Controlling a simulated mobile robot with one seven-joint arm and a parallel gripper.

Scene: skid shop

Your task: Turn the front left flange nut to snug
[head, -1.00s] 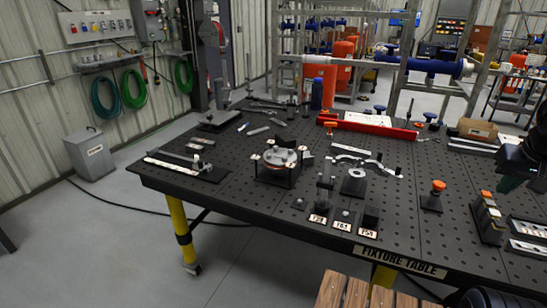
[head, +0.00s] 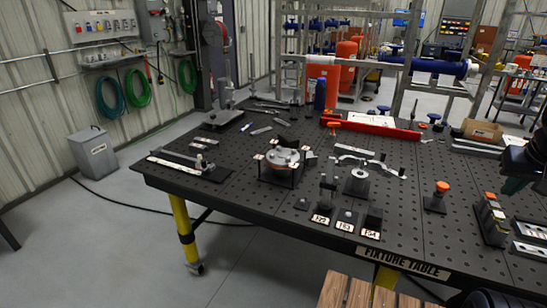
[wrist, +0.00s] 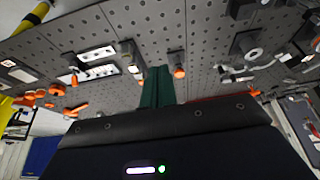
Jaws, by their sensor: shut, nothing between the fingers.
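A round grey flange (head: 283,155) with a reddish band under its top sits in a dark fixture with pale tags around it, left of the middle of the fixture table (head: 240,203) in the head view. Its nuts are too small to make out, so I cannot tell how the front left one stands. My gripper (head: 513,186) shows only partly at the right edge of the head view, far to the right of the flange. In the wrist view its green fingers (wrist: 157,86) are together and empty. The wrist view does not clearly show the flange.
Labelled stands (head: 345,220) are near the front edge. An orange-topped post (head: 437,197) and a block stand (head: 490,219) lie between the flange and my gripper. A red bar (head: 375,127) is farther back. A wooden slatted surface (head: 360,291) is below the front edge.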

